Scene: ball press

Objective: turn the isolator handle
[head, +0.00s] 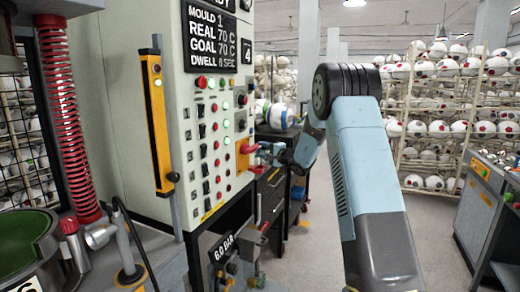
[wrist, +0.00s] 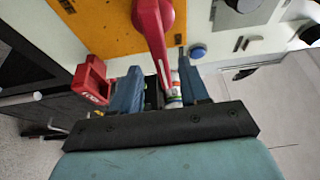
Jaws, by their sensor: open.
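The isolator handle (wrist: 153,42) is a red lever on a round red hub, mounted on a yellow plate (wrist: 100,30) in the wrist view. It hangs down from the hub, and its lower end lies between the two blue fingers of my gripper (wrist: 162,88). The fingers are apart, with a gap visible on the left side of the lever; contact on the right side is unclear. In the head view the red handle (head: 248,148) shows small at the right edge of the control panel, with my gripper (head: 268,150) right at it.
A red padlock-like block (wrist: 90,82) sits close beside the left finger. A blue button (wrist: 197,51) is right of the handle. The control panel (head: 215,120) carries several switches and lamps. A dark drawer cabinet (head: 270,190) stands below my forearm. Ball racks (head: 440,120) are behind.

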